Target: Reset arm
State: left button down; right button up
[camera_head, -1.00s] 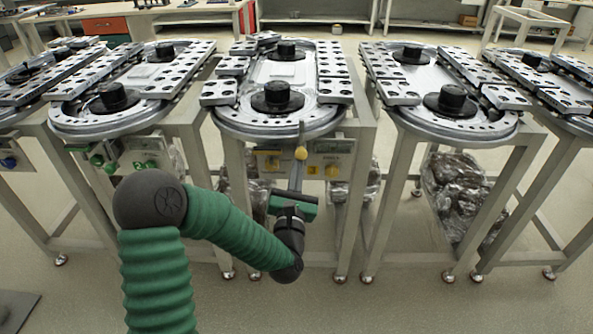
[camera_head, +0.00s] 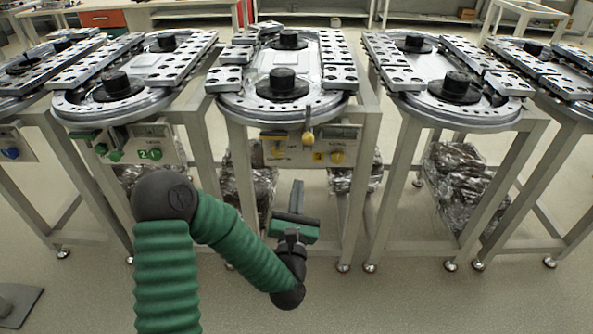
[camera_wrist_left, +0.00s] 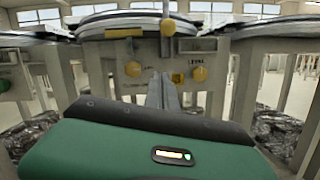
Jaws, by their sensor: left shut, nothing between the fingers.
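My left arm reaches in from the lower left in the head view, with a green sleeve and dark joints. My left gripper (camera_head: 298,193) is in front of the middle ring track (camera_head: 318,105), below its control panel. Its fingers are together, point toward the stand and hold nothing. In the left wrist view the closed fingers (camera_wrist_left: 169,92) stand up past the green gripper body, in front of the panel with yellow knobs (camera_wrist_left: 133,69). A lever with a yellow ball (camera_head: 308,137) hangs at the front of the track, above the fingers and apart from them. My right gripper is not in view.
More ring tracks stand on grey metal frames to the left (camera_head: 72,112) and right (camera_head: 405,108). Clear plastic-wrapped bundles (camera_head: 455,185) lie under them. The floor (camera_head: 400,305) in front is clear. Benches line the back.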

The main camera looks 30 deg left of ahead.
pick_arm(q)
jog(key=v, duration=0.3)
jog(key=shift+a+r, duration=0.1)
